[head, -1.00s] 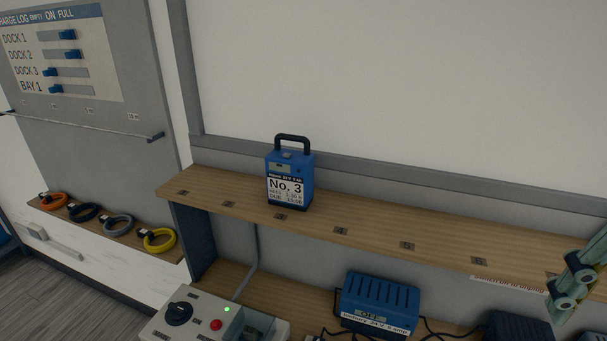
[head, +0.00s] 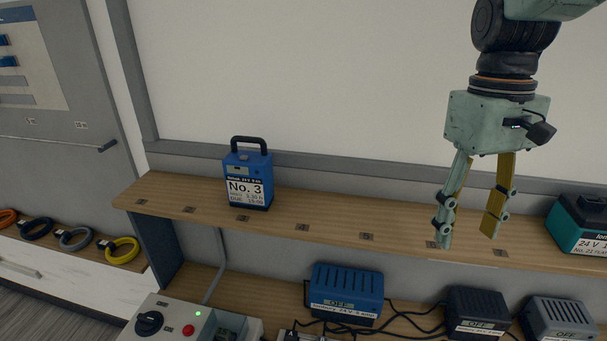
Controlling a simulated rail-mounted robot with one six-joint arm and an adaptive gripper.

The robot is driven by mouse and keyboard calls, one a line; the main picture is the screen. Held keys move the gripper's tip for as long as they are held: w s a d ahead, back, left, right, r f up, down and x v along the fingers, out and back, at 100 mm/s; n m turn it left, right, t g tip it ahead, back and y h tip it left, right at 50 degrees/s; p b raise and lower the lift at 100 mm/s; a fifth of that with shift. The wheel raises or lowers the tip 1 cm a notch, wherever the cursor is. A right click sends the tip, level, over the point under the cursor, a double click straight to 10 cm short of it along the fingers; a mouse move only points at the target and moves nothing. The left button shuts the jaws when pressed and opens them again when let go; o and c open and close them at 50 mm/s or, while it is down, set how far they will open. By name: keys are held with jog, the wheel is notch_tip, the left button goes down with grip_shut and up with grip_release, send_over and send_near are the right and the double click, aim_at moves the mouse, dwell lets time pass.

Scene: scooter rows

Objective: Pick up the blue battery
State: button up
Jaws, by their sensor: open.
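The blue battery (head: 249,174) stands upright on the wooden shelf (head: 330,214), left of the picture's middle. It has a black handle on top and a white label reading "No. 3". My gripper (head: 467,240) is at the right, pointing down in front of the shelf, well to the right of the battery. Its two fingers are apart with nothing between them.
A teal battery (head: 577,226) stands at the shelf's right end. Below are a blue charger (head: 346,293), dark chargers (head: 476,311), cables and a control box (head: 165,322). Coloured cable rings (head: 75,238) lie at left. The shelf between battery and gripper is clear.

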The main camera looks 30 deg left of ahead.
jog(key=w+a+r+n+p, duration=0.1)
jog(key=w+a+n, duration=0.25)
jog(key=a, duration=0.55)
jog(key=n+t+y+p, duration=0.1)
jog(key=n+p, duration=0.2)
jog(key=n, duration=0.7)
send_near(250, 185)
jog(key=w+r, duration=0.1)
jog(key=w+a, duration=0.1)
jog(key=shift+w+r+m, duration=0.25)
jog(key=shift+w+r, duration=0.1)
jog(key=shift+r, duration=0.05)
jog(key=shift+s+a+r, duration=0.15)
jog(key=shift+s+a, duration=0.15)
jog(key=shift+a, duration=0.25)
jog(key=shift+w+d+f+b, duration=0.1)
jog(key=shift+f+b, duration=0.1)
jog(key=shift+f, duration=2.05)
jog(key=shift+w+f+b, duration=0.1)
jog(key=shift+f+b, duration=0.05)
jog(key=shift+f, duration=2.05)
jog(key=shift+f, duration=0.1)
jog(key=shift+f, duration=2.5)
